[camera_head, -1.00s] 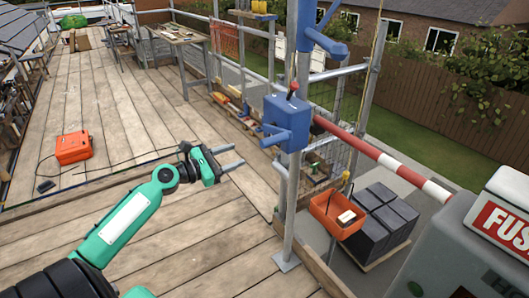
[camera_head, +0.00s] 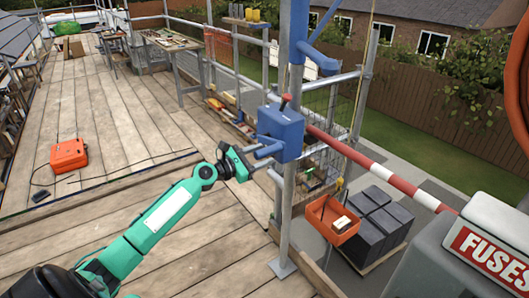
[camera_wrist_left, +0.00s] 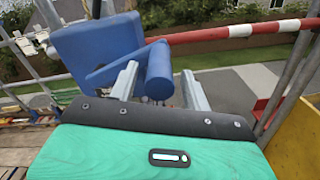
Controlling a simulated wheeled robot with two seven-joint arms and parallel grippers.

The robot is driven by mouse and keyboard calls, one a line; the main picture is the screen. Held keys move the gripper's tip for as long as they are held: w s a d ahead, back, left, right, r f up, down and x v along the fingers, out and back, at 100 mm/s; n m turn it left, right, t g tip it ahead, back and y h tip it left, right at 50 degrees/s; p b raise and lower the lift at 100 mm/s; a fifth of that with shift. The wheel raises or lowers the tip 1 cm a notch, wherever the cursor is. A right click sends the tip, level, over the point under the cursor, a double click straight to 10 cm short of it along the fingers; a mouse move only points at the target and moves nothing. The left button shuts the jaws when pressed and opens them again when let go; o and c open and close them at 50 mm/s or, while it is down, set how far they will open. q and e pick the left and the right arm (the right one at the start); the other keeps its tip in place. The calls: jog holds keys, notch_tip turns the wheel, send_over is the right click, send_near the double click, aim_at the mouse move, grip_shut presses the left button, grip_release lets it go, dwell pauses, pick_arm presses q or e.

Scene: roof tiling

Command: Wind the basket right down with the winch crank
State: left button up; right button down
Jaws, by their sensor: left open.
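The blue winch (camera_head: 284,133) is fixed to an upright scaffold pole, with a red-tipped lever on top. Its crank handle (camera_head: 267,151) is a blue grip pointing left; in the left wrist view the crank handle (camera_wrist_left: 160,68) shows between my fingertips. My left gripper (camera_head: 265,166) is open at the handle, a finger on each side of it. Whether the fingers touch it I cannot tell. The orange basket (camera_head: 322,226) is beyond the deck edge, low beside dark stacked blocks, with a pale item inside. Whether it touches the ground is unclear. My right gripper is out of view.
A red-and-white bar (camera_head: 370,168) runs from the winch post to the right. A grey FUSES box (camera_head: 440,240) stands at lower right. Dark blocks (camera_head: 372,222) sit on a pallet below. An orange case (camera_head: 68,155) lies on the plank deck, which is mostly clear.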

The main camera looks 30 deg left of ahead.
pick_arm(q)
jog(key=shift+x, duration=0.85)
